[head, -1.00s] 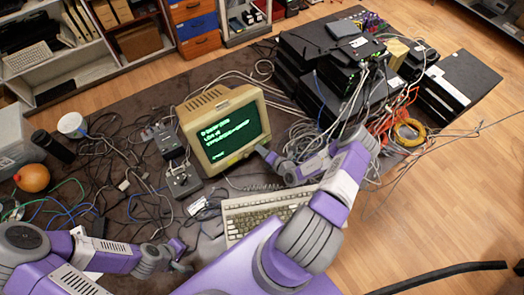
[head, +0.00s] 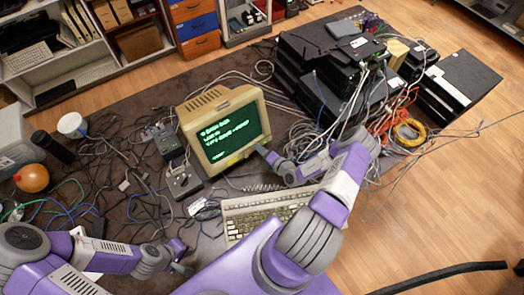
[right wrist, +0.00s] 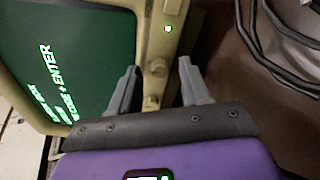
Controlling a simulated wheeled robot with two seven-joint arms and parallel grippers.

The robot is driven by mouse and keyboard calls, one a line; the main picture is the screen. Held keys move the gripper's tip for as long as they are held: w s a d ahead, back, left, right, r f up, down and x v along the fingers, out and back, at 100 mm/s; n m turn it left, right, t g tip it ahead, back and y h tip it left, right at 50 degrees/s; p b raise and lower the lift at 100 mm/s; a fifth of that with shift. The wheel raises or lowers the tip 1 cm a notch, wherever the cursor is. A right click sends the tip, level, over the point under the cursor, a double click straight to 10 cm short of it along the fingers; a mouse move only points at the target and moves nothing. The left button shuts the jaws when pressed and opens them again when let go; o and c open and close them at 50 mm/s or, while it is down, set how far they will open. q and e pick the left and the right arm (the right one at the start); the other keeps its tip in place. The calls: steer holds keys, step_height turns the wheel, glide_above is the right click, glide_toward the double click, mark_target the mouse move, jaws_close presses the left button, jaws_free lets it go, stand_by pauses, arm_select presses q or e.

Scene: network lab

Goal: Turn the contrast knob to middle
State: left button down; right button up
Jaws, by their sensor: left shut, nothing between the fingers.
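The beige monitor (head: 208,100) stands on the dark mat, its screen lit with green text. In the right wrist view its bezel (right wrist: 178,50) carries a green light and two small knobs. The upper knob (right wrist: 157,67) lies between my right fingertips in the picture; the lower knob (right wrist: 150,103) shows nearer the gripper's base. No label is readable, so I cannot tell which is contrast. My right gripper (right wrist: 158,68) is open at the bezel; contact is not clear. In the head view it (head: 264,152) is by the screen's right edge. My left gripper (head: 186,258) is shut and empty, low over the mat.
A beige keyboard (head: 262,212) lies in front of the monitor, under my right arm. A small dark box (head: 183,181) and many cables lie left of it. Stacked black network boxes (head: 325,70) stand behind my right arm. An orange ball (head: 31,178) is at far left.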

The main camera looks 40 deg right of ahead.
steer(key=v, duration=0.7)
steer(key=shift+s, duration=0.3)
stand_by(0.3)
